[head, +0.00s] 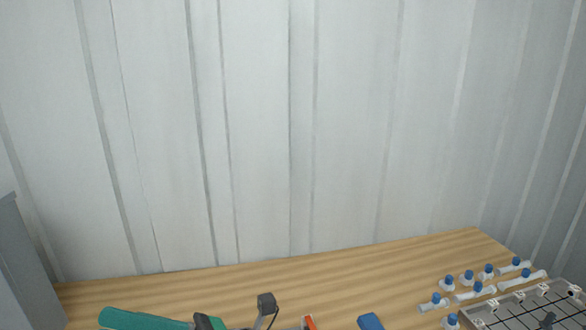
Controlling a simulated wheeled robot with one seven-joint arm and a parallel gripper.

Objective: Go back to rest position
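I cannot make out my gripper in the head view, which mostly shows a wall and the back of a wooden table (380,258). At the table's right are several small bottles with blue caps (467,277), some upright and some lying on their sides. A grey tray or rack (510,312) with dark grid lines stands at the bottom right, cut off by the picture edge.
A green item (140,319), a dark grey block (266,303), an orange-red piece (310,322) and a blue item (370,322) show along the bottom edge, partly cut off. A grey panel (25,265) stands at left. The table's back strip is clear.

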